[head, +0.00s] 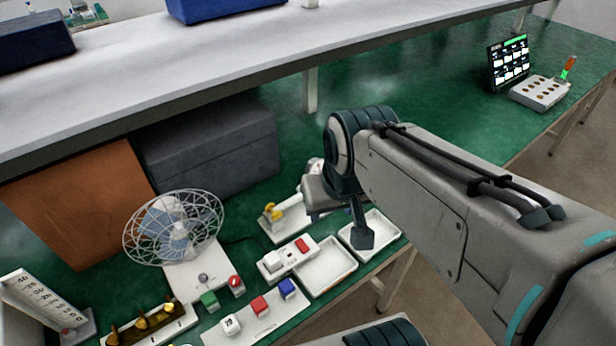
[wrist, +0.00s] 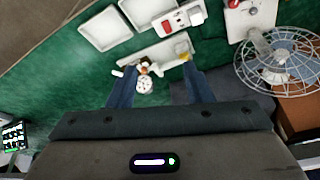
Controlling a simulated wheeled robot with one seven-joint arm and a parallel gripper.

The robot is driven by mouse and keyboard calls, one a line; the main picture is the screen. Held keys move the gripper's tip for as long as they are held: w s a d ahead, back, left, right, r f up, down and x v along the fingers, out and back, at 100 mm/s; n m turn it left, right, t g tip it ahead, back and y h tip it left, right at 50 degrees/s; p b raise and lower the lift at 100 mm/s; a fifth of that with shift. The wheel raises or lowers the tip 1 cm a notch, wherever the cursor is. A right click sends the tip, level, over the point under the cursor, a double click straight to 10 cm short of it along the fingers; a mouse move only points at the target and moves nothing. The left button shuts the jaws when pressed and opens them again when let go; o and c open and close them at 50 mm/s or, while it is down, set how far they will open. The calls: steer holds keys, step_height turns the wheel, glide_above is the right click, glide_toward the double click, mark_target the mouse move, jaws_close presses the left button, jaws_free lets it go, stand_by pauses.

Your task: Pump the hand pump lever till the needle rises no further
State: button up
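The hand pump (head: 285,226) stands on the green bench with a white base and a yellow part (head: 271,212) at its left end. A round white gauge (head: 315,166) shows partly behind my arm. In the wrist view the pump base (wrist: 158,53), the yellow part (wrist: 183,49) and the gauge (wrist: 145,86) lie in and around the gap between my fingers. The needle is too small to read, and I cannot make out the lever clearly. My gripper (wrist: 159,70) is open and empty above the pump. In the head view my arm hides the pump's right side.
A white switch box (head: 290,259) and two white trays (head: 327,268) sit in front of the pump. A wire-cage fan (head: 174,228) stands left. A grey box (head: 209,147) is behind. A shelf (head: 200,62) overhangs the bench.

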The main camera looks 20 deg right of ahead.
steer(key=w+f+m+g+b, duration=0.25)
steer(key=w+m+b, duration=0.35)
steer(key=w, duration=0.9)
steer(key=m+g+b, duration=0.1)
steer(key=m+b, duration=0.2)
steer(key=m, duration=0.5)
glide_toward(296, 197)
steer(key=f, duration=0.8)
steer(key=shift+w+f+p, duration=0.2)
steer(key=shift+w+p, duration=0.05)
steer(key=shift+p, duration=0.15)
jaws_close()
